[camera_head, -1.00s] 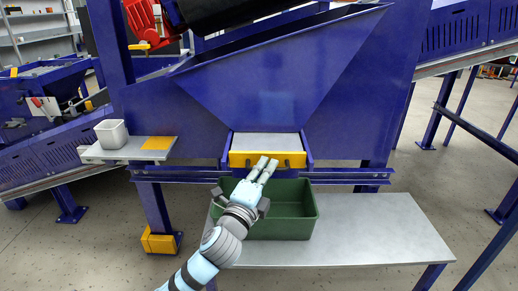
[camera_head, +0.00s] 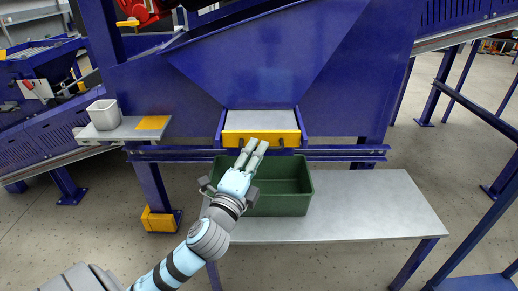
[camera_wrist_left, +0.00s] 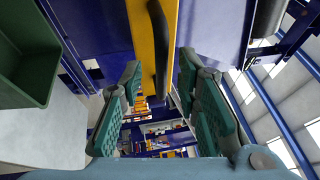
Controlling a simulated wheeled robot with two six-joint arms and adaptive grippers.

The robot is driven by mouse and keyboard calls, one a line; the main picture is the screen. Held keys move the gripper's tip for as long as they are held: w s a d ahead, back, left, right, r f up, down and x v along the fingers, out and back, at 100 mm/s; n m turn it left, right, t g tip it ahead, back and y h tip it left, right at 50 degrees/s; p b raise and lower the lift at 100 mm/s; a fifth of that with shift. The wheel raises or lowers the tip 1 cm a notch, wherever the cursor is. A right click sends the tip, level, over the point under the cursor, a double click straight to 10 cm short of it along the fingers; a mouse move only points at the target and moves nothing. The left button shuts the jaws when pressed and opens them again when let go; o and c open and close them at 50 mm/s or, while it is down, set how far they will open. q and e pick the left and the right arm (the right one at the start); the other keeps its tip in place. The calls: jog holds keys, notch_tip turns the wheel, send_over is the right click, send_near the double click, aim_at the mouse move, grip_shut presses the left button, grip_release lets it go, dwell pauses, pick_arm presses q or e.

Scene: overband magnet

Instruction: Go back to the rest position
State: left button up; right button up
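My right gripper is not in view.
A green bin (camera_head: 285,205) stands on the grey table (camera_head: 370,205) under the drawer, partly behind my left gripper. It also shows in the left wrist view (camera_wrist_left: 35,95). A white container (camera_head: 104,115) and an orange pad (camera_head: 153,123) sit on a side shelf (camera_head: 120,135). Blue posts stand right.

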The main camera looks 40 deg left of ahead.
pick_arm(q)
jog(key=v, duration=0.5)
